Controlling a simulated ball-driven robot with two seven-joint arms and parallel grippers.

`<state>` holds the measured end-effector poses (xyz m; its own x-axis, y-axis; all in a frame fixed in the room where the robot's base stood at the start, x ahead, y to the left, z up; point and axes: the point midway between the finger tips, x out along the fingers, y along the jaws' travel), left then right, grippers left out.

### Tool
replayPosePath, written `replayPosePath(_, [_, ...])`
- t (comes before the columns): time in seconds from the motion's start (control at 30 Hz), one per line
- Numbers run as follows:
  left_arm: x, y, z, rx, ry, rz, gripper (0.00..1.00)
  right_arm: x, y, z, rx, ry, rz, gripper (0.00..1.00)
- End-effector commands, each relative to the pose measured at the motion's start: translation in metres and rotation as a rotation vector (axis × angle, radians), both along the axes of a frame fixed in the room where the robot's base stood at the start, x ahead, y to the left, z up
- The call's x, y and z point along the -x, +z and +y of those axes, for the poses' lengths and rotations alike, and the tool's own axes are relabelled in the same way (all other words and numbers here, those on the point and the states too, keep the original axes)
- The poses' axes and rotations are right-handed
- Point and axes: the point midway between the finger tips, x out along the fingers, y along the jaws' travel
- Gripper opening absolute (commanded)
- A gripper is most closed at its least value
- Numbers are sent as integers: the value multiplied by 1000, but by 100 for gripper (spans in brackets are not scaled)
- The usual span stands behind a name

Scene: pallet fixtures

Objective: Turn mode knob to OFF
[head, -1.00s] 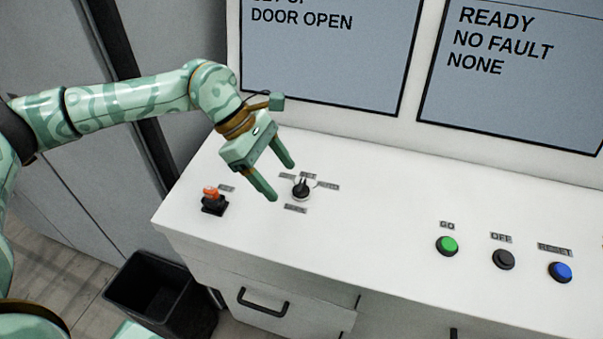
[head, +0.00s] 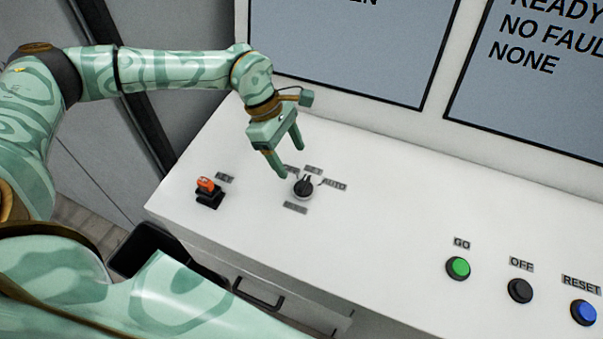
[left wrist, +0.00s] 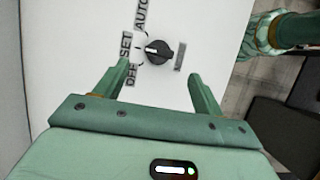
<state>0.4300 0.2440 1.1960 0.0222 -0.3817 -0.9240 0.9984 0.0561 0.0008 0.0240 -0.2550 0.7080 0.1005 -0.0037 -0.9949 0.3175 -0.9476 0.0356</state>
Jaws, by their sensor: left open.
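The mode knob (head: 303,187) is a small black dial on the white panel. It also shows in the left wrist view (left wrist: 160,51), where its white mark points left toward the SET label (left wrist: 126,46). The OFF label (left wrist: 131,75) is beside SET, the AUTO label (left wrist: 141,14) on its other side. My left gripper (head: 291,162) is open and empty, just behind and left of the knob in the head view. In the left wrist view the fingertips (left wrist: 160,73) are spread to either side, short of the knob, apart from it. My right gripper is not in view.
An orange-topped key switch (head: 208,192) stands left of the knob. Green GO (head: 457,268), black OFF (head: 520,290) and blue RESET (head: 583,312) buttons are at the right. Screens (head: 350,45) rise behind. The panel between knob and buttons is clear.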

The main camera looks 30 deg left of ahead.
Motion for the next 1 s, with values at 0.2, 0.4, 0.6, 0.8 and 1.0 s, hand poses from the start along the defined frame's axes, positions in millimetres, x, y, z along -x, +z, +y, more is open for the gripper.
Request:
replayPosePath(0.2, [0,-45,-19,0,0,3,69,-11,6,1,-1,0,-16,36])
replayPosePath(0.4, [-2,-66,-28,1,0,0,69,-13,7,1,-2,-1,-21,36])
replayPosePath(0.6, [-2,-70,-29,1,1,-1,69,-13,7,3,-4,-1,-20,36])
replayPosePath(0.8, [-2,-70,-29,1,1,-1,52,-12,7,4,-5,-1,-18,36])
replayPosePath(1.0, [-2,-70,-29,1,1,0,24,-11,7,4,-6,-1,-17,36])
